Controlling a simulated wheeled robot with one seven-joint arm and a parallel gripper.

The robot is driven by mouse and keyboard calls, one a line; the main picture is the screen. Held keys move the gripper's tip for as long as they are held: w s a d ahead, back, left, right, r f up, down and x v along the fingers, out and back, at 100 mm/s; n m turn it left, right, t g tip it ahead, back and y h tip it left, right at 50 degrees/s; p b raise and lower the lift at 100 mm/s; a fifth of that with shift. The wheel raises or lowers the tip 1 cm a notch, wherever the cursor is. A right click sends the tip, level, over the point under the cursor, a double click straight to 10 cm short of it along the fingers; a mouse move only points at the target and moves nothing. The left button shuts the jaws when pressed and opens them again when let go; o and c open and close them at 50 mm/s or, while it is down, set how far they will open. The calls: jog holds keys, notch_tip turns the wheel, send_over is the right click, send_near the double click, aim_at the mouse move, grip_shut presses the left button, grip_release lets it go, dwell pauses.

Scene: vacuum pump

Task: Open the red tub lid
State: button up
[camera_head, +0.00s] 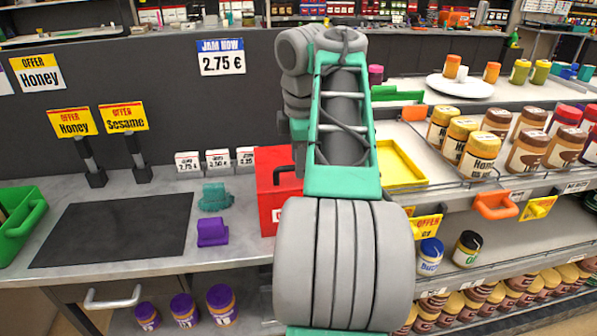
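A red tub (268,208) stands on the grey counter, left of my arm. A dark handle shows at its upper right part, near the arm. My arm covers the tub's right side, so I cannot tell how its lid sits. My gripper's fingers do not show; only the thick grey and green links of my arm are in view.
A black mat (115,230) lies on the counter at left, beside a green tote (18,222). A yellow tray (402,165) and rows of jars (483,153) are at right.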

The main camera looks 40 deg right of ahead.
jog(key=shift+c, duration=0.3)
grip_shut()
dwell(1.1)
